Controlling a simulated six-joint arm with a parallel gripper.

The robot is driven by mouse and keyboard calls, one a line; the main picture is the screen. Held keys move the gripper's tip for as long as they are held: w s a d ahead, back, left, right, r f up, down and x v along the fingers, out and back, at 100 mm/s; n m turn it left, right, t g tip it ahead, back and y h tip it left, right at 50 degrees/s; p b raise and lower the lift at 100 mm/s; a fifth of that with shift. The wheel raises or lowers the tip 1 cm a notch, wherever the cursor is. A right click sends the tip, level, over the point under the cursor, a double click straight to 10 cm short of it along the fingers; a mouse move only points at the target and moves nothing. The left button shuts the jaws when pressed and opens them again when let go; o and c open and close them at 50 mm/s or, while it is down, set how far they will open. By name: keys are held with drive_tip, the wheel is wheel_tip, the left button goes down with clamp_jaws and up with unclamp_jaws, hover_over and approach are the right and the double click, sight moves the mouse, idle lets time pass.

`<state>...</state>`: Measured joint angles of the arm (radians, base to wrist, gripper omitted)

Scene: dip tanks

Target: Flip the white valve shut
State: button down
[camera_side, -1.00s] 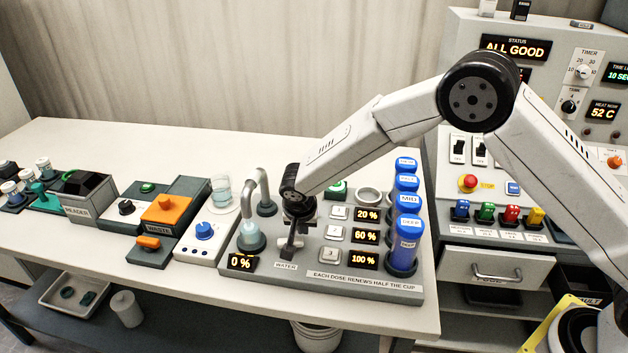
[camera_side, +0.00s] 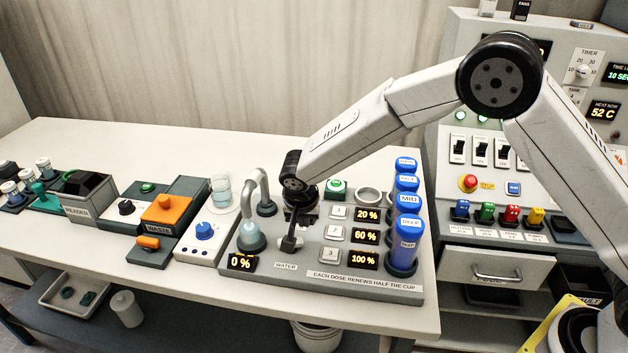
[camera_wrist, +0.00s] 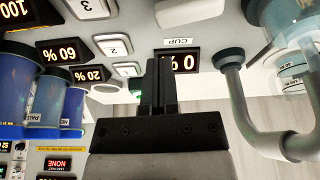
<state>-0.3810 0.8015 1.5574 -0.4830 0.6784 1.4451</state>
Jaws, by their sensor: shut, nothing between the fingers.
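The white valve (camera_side: 281,242) is by the WATER label on the grey dosing station, largely hidden behind my gripper in the side view. A white part that looks like its handle (camera_wrist: 188,11) shows at the top edge of the wrist view, cut off by the frame. My gripper (camera_side: 291,245) points down at the valve, shut and empty. Its fingers also show in the wrist view (camera_wrist: 161,80), below the white part in the picture with a gap between them. Whether they touch the valve I cannot tell, nor which way the valve is turned.
The curved spout (camera_side: 258,185) and cup (camera_side: 251,238) stand close left of my gripper. The cup display (camera_side: 241,262) reads 0 %. Numbered buttons (camera_side: 335,233) and blue-capped tubes (camera_side: 404,240) stand to the right. The bare table front (camera_side: 200,285) is clear.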

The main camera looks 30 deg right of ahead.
drive_tip(key=v, duration=0.6)
drive_tip(key=shift+s+r, duration=0.2)
drive_tip(key=shift+r, duration=0.05)
drive_tip(key=shift+s+d, duration=0.1)
drive_tip(key=shift+d, duration=0.05)
